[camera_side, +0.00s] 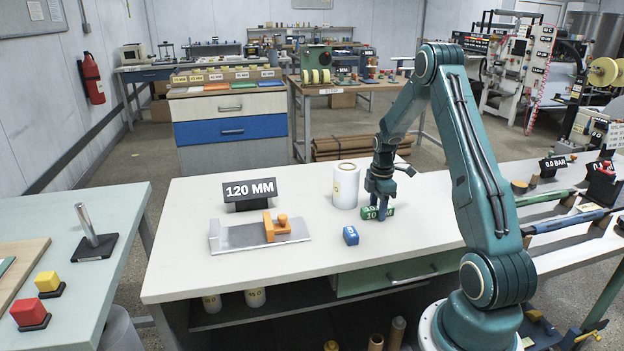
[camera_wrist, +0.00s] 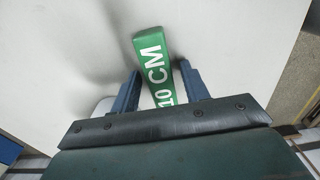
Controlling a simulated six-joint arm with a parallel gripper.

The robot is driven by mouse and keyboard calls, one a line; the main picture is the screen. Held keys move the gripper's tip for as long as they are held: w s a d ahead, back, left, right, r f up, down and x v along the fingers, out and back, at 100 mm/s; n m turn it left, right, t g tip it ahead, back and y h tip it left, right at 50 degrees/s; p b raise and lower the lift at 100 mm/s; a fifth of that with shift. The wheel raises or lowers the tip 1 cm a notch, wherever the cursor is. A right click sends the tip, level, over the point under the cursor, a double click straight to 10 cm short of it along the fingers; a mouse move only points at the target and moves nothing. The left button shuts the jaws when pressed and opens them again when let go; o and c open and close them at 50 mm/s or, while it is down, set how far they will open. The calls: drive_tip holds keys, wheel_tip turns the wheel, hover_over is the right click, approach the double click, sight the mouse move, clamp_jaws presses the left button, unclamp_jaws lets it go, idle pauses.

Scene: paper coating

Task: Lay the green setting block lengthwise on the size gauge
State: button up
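The green setting block (camera_side: 387,213), marked 10 CM, lies on the white bench under my gripper (camera_side: 378,207). In the wrist view the green block (camera_wrist: 153,62) sits between the two blue fingers of my gripper (camera_wrist: 160,82), slightly tilted in the picture. The fingers are apart, with a gap to the block on the left and a smaller one on the right. The near end of the block is hidden by my gripper body. The size gauge (camera_side: 235,237), a flat metal plate with an orange slider (camera_side: 275,227), lies on the bench to the left, with nothing else on it.
A white roll (camera_side: 346,186) stands close behind my gripper. A black 120 MM sign (camera_side: 250,190) stands behind the gauge. The bench front left is clear.

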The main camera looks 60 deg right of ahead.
clamp_jaws()
drive_tip(key=shift+r, duration=0.15)
wheel_tip(320, 180, up, 20)
idle(0.7)
idle(0.4)
